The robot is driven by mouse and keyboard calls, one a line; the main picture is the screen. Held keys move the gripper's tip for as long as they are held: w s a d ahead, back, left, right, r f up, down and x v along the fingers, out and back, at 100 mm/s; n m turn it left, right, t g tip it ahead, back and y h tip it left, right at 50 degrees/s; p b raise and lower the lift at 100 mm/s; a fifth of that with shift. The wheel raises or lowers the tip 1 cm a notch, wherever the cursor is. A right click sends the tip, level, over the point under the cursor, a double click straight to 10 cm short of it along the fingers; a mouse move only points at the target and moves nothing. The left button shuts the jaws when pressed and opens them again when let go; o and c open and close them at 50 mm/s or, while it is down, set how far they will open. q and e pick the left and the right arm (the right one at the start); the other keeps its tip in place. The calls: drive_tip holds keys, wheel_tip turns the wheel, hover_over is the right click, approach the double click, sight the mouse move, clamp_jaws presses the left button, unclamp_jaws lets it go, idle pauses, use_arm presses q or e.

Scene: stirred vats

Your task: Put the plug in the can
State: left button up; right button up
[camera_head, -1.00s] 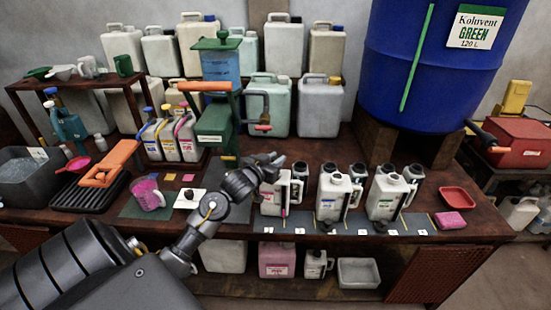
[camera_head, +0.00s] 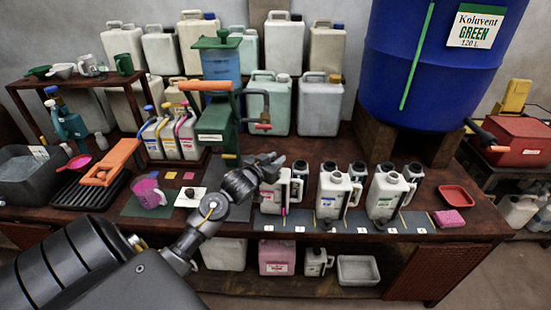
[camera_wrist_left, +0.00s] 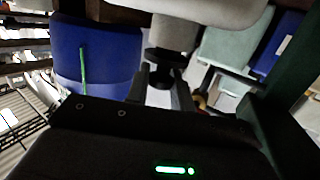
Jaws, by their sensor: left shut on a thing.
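My left gripper (camera_head: 272,160) is at the top of the leftmost white can (camera_head: 270,196), which has a red label and stands upright on the bench. In the left wrist view its two fingers (camera_wrist_left: 162,88) close on a small dark piece, probably the plug (camera_wrist_left: 163,58). This piece lies against a grey cylindrical part (camera_wrist_left: 173,34) that looks like a neck. I cannot tell whether the plug is seated in it or only touching. In the head view the gripper hides the plug and the can's mouth. My right gripper is not in view.
More white cans (camera_head: 333,197) stand close to the right on dark mats. A green hand-pump stand (camera_head: 214,122) rises behind my gripper. A pink jug (camera_head: 148,192) stands left of my forearm. A big blue drum (camera_head: 430,70) stands at the back right. A red tray (camera_head: 455,196) lies farther right.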

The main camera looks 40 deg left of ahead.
use_arm(q)
drive_tip(key=shift+f, duration=0.35)
idle(0.5)
drive_tip(key=o, duration=1.6)
drive_tip(key=shift+r, duration=0.1)
drive_tip(key=shift+r+p, duration=3.7)
drive_tip(key=shift+p, duration=0.3)
